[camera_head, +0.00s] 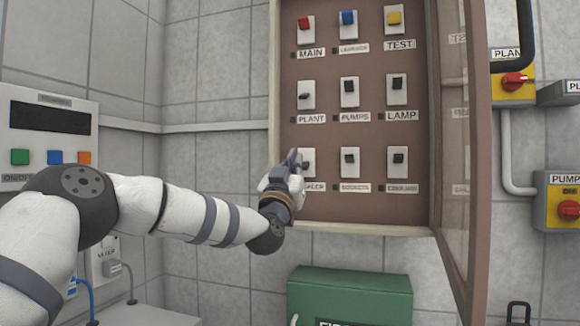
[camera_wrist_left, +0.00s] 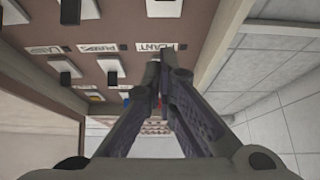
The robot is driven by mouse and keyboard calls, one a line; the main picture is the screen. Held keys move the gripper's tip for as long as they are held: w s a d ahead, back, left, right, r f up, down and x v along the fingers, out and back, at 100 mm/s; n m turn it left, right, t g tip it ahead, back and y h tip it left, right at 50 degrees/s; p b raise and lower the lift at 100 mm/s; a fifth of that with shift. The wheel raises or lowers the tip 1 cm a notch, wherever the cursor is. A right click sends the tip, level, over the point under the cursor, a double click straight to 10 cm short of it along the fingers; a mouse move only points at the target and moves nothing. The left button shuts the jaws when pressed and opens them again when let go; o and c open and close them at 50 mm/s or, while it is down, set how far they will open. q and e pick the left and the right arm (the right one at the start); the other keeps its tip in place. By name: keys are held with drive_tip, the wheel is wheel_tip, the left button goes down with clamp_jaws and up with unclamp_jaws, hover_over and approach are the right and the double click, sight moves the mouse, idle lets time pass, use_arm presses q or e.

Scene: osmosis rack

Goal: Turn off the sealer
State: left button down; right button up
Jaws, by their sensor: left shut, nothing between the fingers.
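The sealer switch (camera_head: 308,162) is at the bottom left of the open brown switch cabinet (camera_head: 375,215). It is a white plate, and its label (camera_head: 314,187) reads only in part, as "ALER". My left gripper (camera_head: 293,157) is shut and empty, with its fingertips in front of the plate's left edge. The gripper hides the switch's knob area in part, and I cannot tell whether it touches. In the left wrist view the shut fingertips (camera_wrist_left: 163,68) are near the upside-down PLANT label (camera_wrist_left: 157,47). A white plate (camera_wrist_left: 165,8) shows at the top edge there. My right gripper is not in view.
Several other switches share the cabinet, with the plant switch (camera_head: 306,92) above and the sockets switch (camera_head: 350,160) to the right. The glass door (camera_head: 470,150) stands open at right. A green box (camera_head: 350,283) is below. A control panel (camera_head: 50,140) is at left.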

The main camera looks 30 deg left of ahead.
use_arm(q)
drive_tip(key=s+f, duration=0.2)
drive_tip(key=shift+s+d+f, duration=0.2)
drive_tip(key=shift+d+f, duration=0.15)
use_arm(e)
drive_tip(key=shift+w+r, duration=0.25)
